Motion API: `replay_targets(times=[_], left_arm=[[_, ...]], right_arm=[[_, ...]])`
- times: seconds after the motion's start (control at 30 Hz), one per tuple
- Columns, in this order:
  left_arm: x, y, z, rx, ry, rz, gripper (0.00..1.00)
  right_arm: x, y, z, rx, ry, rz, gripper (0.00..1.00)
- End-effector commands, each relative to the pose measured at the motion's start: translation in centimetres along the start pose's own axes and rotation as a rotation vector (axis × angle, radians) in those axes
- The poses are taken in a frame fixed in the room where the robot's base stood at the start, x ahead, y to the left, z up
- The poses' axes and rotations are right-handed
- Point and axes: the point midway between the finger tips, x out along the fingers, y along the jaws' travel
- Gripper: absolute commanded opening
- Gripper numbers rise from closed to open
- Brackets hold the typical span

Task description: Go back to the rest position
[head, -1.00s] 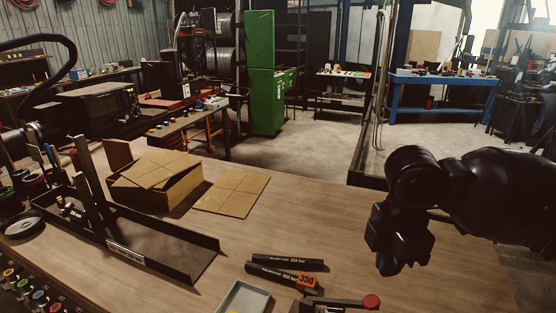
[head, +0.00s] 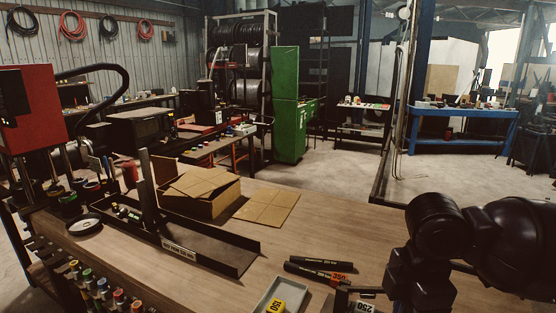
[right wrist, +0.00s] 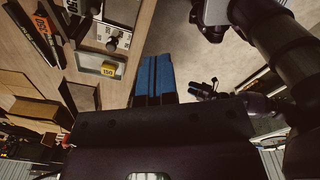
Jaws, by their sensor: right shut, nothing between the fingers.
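My right arm comes in from the right in the head view, with its black wrist (head: 425,275) over the right front of the workbench (head: 350,230). In the right wrist view my right gripper (right wrist: 153,64) has its blue fingers together, with nothing between them. It points past the bench edge, over the floor, apart from the bench things.
A cardboard box (head: 205,205), a long black tray (head: 215,252) and a red machine (head: 30,108) stand farther left.

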Motion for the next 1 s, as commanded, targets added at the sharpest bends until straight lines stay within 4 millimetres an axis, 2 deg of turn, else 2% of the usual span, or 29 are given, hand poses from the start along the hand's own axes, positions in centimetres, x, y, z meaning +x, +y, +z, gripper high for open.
replay_targets(times=[0.37,0.63,0.83,1.0], left_arm=[[0.0,0.2,-0.1,-0.003,0.003,0.002,0.43],[-0.2,0.1,0.2,-0.002,-0.004,0.0,0.43],[-0.2,0.1,0.2,-0.002,-0.005,0.0,0.43],[-0.2,0.0,0.3,-0.002,-0.005,0.0,0.43]], right_arm=[[5.3,-1.5,-3.5,0.075,0.139,0.059,0.0],[9.2,-3.2,-5.9,0.26,0.292,0.127,0.0],[11.5,-4.5,-6.2,0.465,0.38,0.174,0.0],[13.3,-5.8,-5.2,0.679,0.423,0.211,0.0]])
